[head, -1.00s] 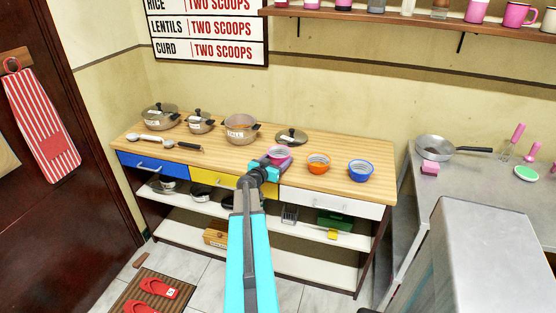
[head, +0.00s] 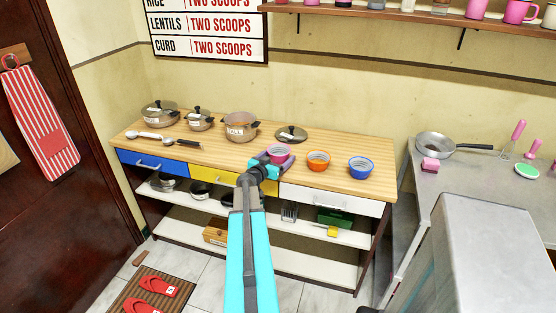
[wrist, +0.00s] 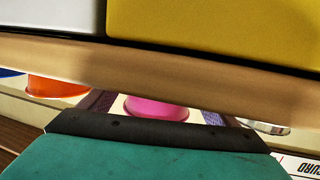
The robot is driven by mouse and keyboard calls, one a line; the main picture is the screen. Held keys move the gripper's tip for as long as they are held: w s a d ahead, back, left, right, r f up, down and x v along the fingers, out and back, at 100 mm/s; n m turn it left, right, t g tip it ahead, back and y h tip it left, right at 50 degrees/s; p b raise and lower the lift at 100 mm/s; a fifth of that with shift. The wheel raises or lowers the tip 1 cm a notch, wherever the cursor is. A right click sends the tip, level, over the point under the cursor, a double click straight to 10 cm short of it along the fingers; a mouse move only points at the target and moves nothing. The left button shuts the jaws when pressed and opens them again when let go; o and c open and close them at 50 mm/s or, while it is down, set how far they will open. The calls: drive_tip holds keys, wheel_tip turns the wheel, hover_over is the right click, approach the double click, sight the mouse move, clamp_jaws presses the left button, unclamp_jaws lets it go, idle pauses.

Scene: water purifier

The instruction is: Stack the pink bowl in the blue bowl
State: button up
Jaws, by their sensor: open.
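The pink bowl (head: 279,154) stands upright near the front edge of the wooden counter. The blue bowl (head: 361,169) stands on the same counter to the right, empty as far as I can see. My gripper (head: 272,162) is at the pink bowl, low over the counter's front edge. In the wrist view, which is upside down, the pink bowl (wrist: 155,109) lies between the two spread fingers, and a gap shows on each side of it. The blue bowl (wrist: 9,72) is just a sliver at the left edge there.
The orange bowl (head: 317,161) stands between the pink and blue bowls. A pot lid (head: 291,134) and a large pot (head: 239,127) are behind. The counter's front edge (wrist: 180,72) runs close to my gripper, above the yellow drawer (wrist: 220,25). Bare counter lies behind the bowls.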

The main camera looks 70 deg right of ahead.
drive_tip(key=shift+a+r+b, duration=0.1)
drive_tip(key=shift+a+b, duration=0.1)
drive_tip(key=shift+b, duration=0.15)
drive_tip(key=v, duration=1.3)
drive_tip(key=shift+a, duration=0.2)
drive_tip(key=shift+w, duration=0.15)
